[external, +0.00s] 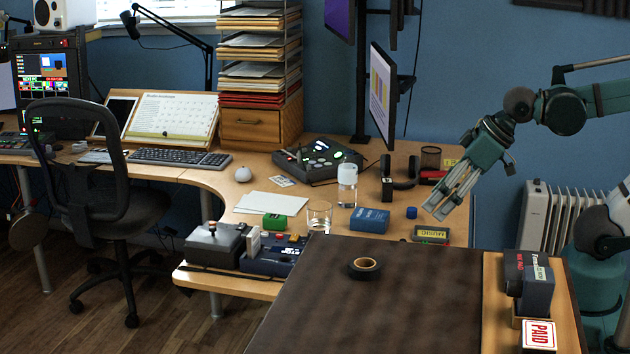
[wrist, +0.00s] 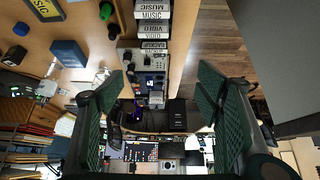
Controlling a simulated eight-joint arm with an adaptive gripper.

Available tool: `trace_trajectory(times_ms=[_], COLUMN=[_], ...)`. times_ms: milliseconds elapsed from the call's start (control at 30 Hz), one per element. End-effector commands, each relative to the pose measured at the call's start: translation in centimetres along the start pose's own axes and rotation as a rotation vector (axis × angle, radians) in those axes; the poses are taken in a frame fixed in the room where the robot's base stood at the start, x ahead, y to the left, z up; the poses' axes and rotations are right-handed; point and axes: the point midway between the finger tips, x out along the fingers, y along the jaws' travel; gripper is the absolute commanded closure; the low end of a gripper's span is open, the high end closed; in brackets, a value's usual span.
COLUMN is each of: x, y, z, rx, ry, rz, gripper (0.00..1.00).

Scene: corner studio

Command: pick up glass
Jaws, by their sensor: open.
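A clear, empty-looking glass (external: 319,216) stands upright on the wooden desk, left of the blue box. A second clear glass (external: 347,186) with something white or pale in it stands just behind it. My gripper (external: 437,207) is open and empty, at the right, above the desk's right end and apart from both glasses. In the wrist view its two fingers (wrist: 160,75) are spread wide with nothing between them. I cannot make out either glass clearly in the wrist view.
A blue box (external: 369,220) and a green box (external: 275,221) flank the empty glass. A dark table (external: 400,310) with a tape roll (external: 364,268) lies in front.

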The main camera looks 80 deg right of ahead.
Motion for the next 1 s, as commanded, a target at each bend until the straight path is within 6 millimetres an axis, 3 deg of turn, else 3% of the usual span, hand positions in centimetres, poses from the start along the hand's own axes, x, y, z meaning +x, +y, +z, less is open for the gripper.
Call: trace_trajectory(times_ms=[467, 1000], x=[1.5, 5.3], y=[2.4, 6.0], z=[-5.4, -11.5], rx=[0.128, 0.304], ry=[-0.042, -0.082], rz=[0.071, 0.178], gripper=[0.36, 0.36])
